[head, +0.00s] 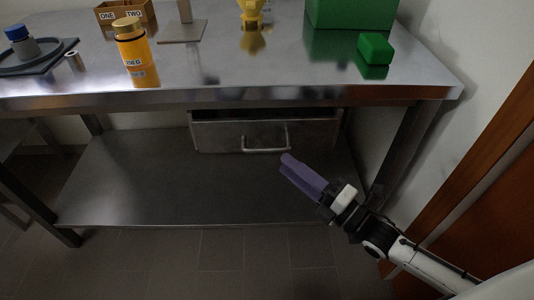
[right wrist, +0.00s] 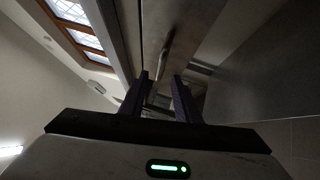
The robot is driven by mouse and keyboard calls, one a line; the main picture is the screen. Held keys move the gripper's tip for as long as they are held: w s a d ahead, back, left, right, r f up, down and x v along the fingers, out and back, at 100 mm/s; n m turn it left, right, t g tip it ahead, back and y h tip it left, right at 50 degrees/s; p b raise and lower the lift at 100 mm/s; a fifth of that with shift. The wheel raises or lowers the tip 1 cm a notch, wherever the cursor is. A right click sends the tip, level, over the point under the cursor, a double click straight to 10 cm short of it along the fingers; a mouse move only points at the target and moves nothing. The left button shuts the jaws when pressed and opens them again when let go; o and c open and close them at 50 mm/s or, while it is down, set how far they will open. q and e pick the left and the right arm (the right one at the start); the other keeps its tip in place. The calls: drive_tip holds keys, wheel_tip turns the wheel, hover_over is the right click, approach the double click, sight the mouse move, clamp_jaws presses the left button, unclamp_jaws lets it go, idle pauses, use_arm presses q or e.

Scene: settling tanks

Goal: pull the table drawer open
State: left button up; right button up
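The metal drawer (head: 220,135) hangs under the tabletop, with a dark gap above its front; I cannot tell whether it is slightly open. Its bar handle (head: 265,149) is on the front. My right gripper (head: 289,163) has purple fingers and is just below and right of the handle in the head view, seemingly apart from it. In the right wrist view its fingers (right wrist: 162,80) are spread with nothing held between them. The handle (right wrist: 166,42) shows beyond the fingertips there. My left gripper is in neither view.
The steel table (head: 300,75) carries an orange bottle (head: 132,48), a green block (head: 375,48), a larger green box (head: 350,12), a yellow object (head: 251,14) and a dark tray (head: 40,62). A lower shelf (head: 150,190) lies under the drawer. A table leg (head: 408,145) stands at right.

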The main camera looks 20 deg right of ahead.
sight(267, 150)
drive_tip(key=b+x, duration=0.1)
drive_tip(key=x, duration=0.7)
clamp_jaws()
